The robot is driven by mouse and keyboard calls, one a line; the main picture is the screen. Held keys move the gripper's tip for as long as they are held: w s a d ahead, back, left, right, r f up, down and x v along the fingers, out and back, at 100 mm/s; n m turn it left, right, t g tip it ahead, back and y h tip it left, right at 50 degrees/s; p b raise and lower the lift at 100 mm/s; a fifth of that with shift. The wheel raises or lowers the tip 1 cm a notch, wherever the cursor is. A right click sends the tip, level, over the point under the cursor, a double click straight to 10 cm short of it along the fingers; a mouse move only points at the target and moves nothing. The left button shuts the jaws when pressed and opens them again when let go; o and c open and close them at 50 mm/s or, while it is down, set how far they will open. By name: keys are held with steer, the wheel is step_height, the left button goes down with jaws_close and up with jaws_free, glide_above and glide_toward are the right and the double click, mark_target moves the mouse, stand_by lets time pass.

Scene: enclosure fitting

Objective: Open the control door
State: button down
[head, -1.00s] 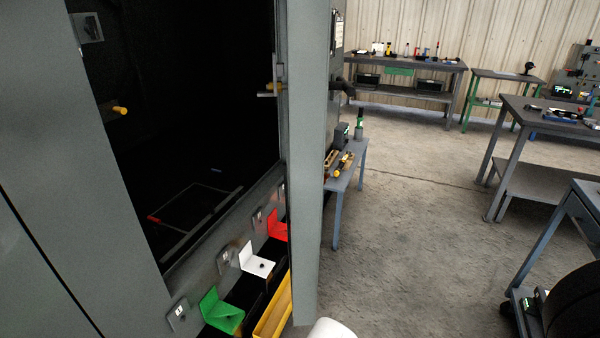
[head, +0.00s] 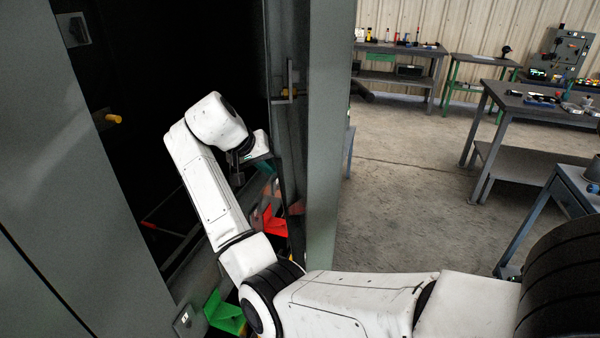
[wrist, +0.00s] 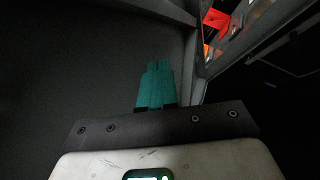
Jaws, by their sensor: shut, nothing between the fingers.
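The grey control door (head: 332,120) stands partly open at the right of the dark cabinet opening, its inner face (head: 287,45) turned toward the opening. A latch bar with a yellow piece (head: 290,94) sits on that inner side. My arm reaches into the opening, and my gripper (head: 268,164) is on the inner side of the door, close to it; I cannot tell whether it touches. In the wrist view its teal fingers (wrist: 156,85) are together and empty, pointing along a dark grey panel (wrist: 80,60). The door's outer handle is hidden.
Red (head: 274,222) and green (head: 224,313) brackets line the cabinet's lower edge, beside and below my arm. A yellow knob (head: 113,119) sticks out at the opening's left. A workbench (head: 520,105) stands at right; the floor (head: 405,190) beyond the door is clear.

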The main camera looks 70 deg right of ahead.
steer(key=shift+s+d+f+p, duration=0.45)
steer(key=shift+s+d+f, duration=0.55)
steer(key=shift+d, duration=0.45)
steer(key=shift+s+d+f+p, duration=0.4)
steer(key=shift+s+d+f, duration=0.4)
steer(key=shift+d+f, duration=0.5)
steer(key=shift+s+d+f+p, duration=0.45)
steer(key=shift+s+d+f, duration=0.45)
steer(key=shift+d, duration=0.65)
